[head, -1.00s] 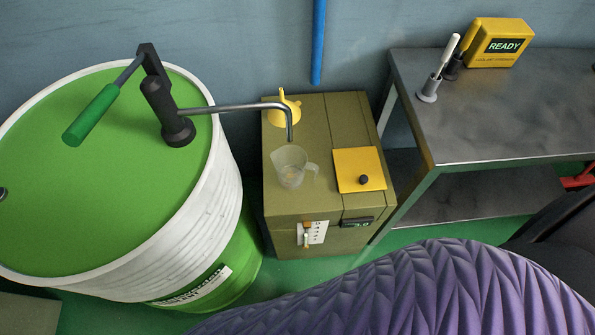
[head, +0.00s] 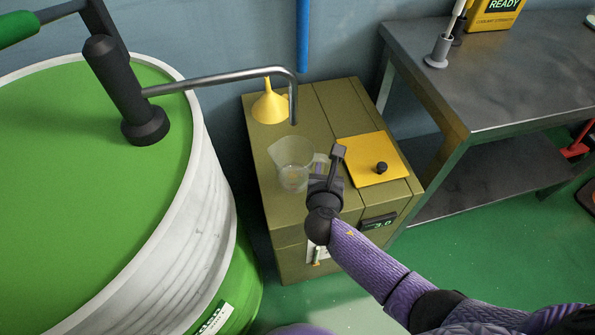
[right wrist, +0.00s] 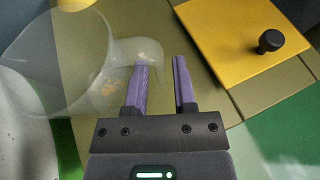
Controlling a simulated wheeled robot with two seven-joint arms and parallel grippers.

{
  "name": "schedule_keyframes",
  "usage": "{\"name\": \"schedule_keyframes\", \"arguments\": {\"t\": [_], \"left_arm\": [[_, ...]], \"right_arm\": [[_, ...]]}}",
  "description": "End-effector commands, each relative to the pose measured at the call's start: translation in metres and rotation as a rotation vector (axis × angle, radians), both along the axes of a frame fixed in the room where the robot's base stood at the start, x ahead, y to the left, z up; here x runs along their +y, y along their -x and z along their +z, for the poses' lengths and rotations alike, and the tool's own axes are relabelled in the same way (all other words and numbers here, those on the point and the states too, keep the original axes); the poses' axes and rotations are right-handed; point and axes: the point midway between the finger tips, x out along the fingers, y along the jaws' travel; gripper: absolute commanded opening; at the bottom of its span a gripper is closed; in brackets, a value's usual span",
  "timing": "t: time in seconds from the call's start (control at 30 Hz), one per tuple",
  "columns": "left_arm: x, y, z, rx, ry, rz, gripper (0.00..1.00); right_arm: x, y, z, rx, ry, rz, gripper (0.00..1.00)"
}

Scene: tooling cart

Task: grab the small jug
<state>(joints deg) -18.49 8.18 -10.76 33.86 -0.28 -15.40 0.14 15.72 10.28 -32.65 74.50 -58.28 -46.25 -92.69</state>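The small jug (head: 291,163) is clear and translucent and stands upright on top of the olive box, below the metal spout. Its handle points right, towards my right gripper (head: 331,162). In the right wrist view the jug (right wrist: 75,60) fills the upper left. There the two purple fingers of my right gripper (right wrist: 161,70) are apart, with nothing held between them. The left finger overlaps the jug's handle; I cannot tell if it touches. My left gripper is not in view.
A yellow funnel (head: 269,106) stands behind the jug. A yellow lid with a black knob (head: 372,158) lies right of my gripper. The green drum (head: 70,190) is at left; its pump spout (head: 225,79) reaches over the box (head: 330,100). A metal table (head: 490,90) is at right.

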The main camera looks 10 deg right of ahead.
Motion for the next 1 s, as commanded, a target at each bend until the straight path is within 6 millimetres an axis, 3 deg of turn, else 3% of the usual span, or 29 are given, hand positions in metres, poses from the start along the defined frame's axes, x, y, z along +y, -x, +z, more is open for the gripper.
{"name": "schedule_keyframes", "arguments": {"t": [0.07, 0.33, 0.5, 1.0], "left_arm": [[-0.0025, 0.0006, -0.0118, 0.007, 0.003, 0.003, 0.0], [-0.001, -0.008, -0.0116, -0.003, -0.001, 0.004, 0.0], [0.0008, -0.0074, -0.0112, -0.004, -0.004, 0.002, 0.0], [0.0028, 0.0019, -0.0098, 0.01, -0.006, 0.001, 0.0]], "right_arm": [[-0.0032, -0.0099, -0.0104, 0.003, -0.001, -0.001, 0.33], [-0.0047, -0.0144, -0.0071, 0.002, -0.002, 0.001, 0.31], [-0.0046, -0.0142, -0.0072, 0.002, -0.003, 0.0, 0.0], [-0.0047, -0.0137, -0.0079, 0.004, -0.001, 0.0, 0.0]]}}
